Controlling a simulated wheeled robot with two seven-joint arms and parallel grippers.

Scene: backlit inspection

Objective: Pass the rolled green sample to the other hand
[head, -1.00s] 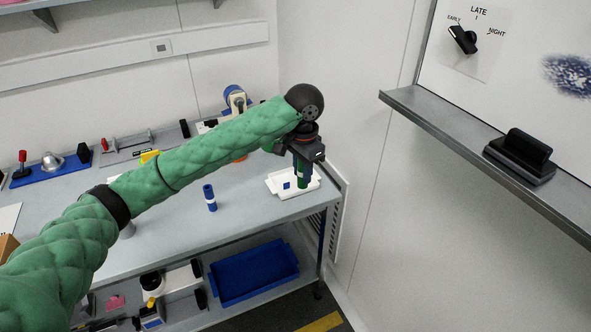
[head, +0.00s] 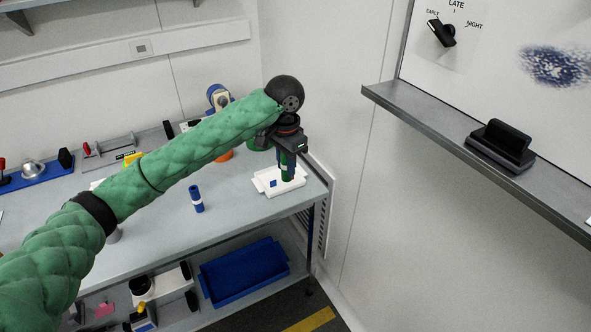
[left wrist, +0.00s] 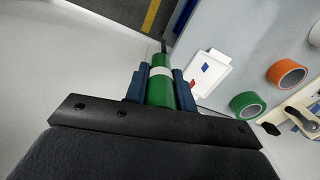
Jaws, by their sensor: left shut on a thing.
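The rolled green sample (left wrist: 160,92) is a green cylinder with a white band, seen in the left wrist view between two dark blue fingers. My left gripper (head: 288,162) is shut on it, and the green sample (head: 288,172) hangs downward over the white tray (head: 293,187) in the head view. I cannot tell whether its lower end touches the tray. The tray also shows in the left wrist view (left wrist: 207,80), with a blue mark and a red mark. My right gripper is in neither view.
Green tape (left wrist: 247,105) and orange tape (left wrist: 287,74) lie beyond the tray. A blue bin (head: 243,272) sits on the lower shelf. A wall ledge (head: 430,125) juts out at right.

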